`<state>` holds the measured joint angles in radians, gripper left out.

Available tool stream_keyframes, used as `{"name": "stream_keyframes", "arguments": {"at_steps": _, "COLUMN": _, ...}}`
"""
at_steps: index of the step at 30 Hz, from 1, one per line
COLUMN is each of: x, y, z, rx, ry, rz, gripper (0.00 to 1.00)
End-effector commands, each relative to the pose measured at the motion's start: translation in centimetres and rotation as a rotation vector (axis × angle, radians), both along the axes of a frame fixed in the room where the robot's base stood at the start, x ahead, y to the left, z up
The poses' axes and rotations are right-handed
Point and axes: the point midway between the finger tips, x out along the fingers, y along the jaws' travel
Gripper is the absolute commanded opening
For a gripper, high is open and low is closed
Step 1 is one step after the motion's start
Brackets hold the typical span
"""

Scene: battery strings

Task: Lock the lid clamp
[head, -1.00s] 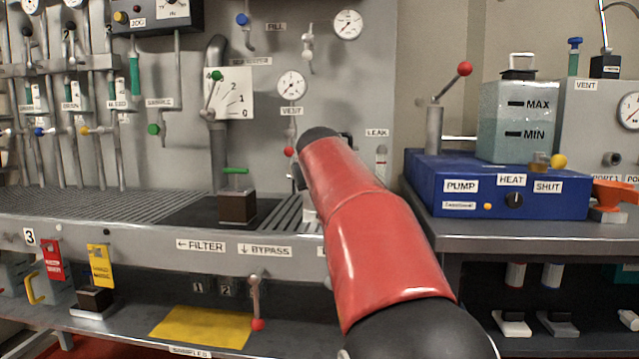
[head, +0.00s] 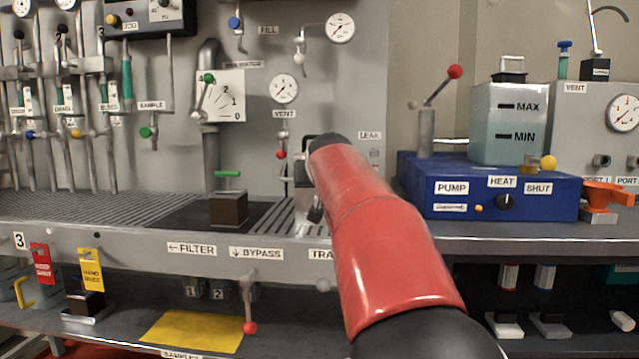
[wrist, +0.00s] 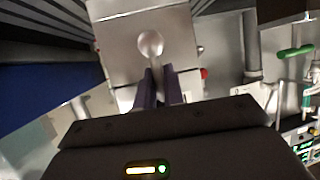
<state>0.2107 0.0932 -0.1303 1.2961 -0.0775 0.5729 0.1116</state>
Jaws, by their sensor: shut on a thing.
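In the wrist view a grey metal box-like part (wrist: 115,42) fills the top middle, with a pale ball-ended lever (wrist: 150,44) in front of it. My gripper (wrist: 158,78) has its dark purple fingers close together on the lever just below the ball. I take this to be the lid clamp's lever, but no label on it shows. In the head view my red arm reaches to the right end of the grooved bench and hides most of the clamp and my fingers. Whether the clamp is locked cannot be told.
Left of my arm a dark block (head: 229,208) with a green handle stands on the bench. A blue pump unit (head: 500,186) stands on the right bench. A red-knobbed lever (head: 248,305) hangs below the bench edge. Pipes and gauges line the back wall.

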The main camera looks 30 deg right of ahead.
Motion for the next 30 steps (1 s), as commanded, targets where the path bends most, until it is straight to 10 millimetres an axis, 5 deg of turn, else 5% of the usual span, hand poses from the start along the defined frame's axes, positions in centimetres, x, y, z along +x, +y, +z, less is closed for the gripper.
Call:
{"name": "stream_keyframes", "arguments": {"at_steps": 1, "x": 0.0, "y": 0.0, "z": -0.1, "rx": 0.005, "ry": 0.001, "rz": -0.001, "gripper": 0.0}}
{"name": "stream_keyframes", "arguments": {"at_steps": 2, "x": 0.0, "y": 0.0, "z": -0.1, "rx": 0.004, "ry": 0.002, "rz": -0.001, "gripper": 0.13}}
{"name": "stream_keyframes", "arguments": {"at_steps": 6, "x": 0.0, "y": 0.0, "z": -0.1, "rx": 0.003, "ry": 0.002, "rz": -0.001, "gripper": 0.31}}
{"name": "stream_keyframes", "arguments": {"at_steps": 17, "x": -0.6, "y": 0.2, "z": 0.2, "rx": 0.001, "ry": 0.0, "rz": 0.0, "gripper": 0.31}}
{"name": "stream_keyframes", "arguments": {"at_steps": 30, "x": -6.1, "y": 2.5, "z": 2.6, "rx": 0.001, "ry": 0.001, "rz": 0.0, "gripper": 0.31}}
